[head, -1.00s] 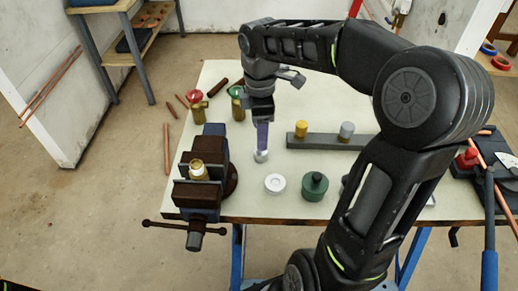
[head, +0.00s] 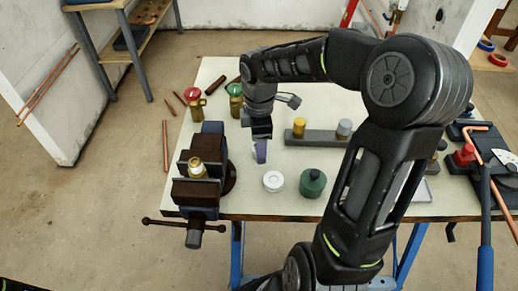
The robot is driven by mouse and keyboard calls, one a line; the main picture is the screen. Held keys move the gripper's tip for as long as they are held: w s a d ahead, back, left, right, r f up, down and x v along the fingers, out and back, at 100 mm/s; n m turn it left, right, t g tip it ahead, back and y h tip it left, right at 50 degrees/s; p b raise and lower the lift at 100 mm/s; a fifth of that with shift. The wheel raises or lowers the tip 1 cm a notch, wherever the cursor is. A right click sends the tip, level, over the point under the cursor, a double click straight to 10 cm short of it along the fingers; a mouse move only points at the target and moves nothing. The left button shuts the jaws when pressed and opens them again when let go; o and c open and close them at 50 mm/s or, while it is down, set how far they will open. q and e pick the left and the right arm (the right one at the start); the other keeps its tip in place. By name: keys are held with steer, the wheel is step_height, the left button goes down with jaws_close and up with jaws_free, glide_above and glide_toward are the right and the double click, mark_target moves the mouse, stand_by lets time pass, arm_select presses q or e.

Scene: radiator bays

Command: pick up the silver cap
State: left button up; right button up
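A silver cap (head: 344,128) stands upright at the right end of a dark grey bar (head: 318,138) on the workbench. A yellow cap (head: 299,127) stands at the bar's left end. My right gripper (head: 260,153) points down over the bench, left of the bar and apart from the silver cap. Its purplish fingers show nearly edge-on, with a pale patch at the tips. I cannot tell whether they are open, shut or holding anything. My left gripper is not in view.
A vise (head: 206,172) holding a brass fitting (head: 197,167) stands left of my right gripper. A white ring (head: 273,181) and a green container (head: 312,183) stand near the front edge. Red-topped (head: 193,97) and green-topped valves (head: 235,98) stand behind. My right arm covers the bench's right part.

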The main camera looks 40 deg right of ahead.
steer(key=shift+f, duration=0.75)
jaws_close()
stand_by(0.4)
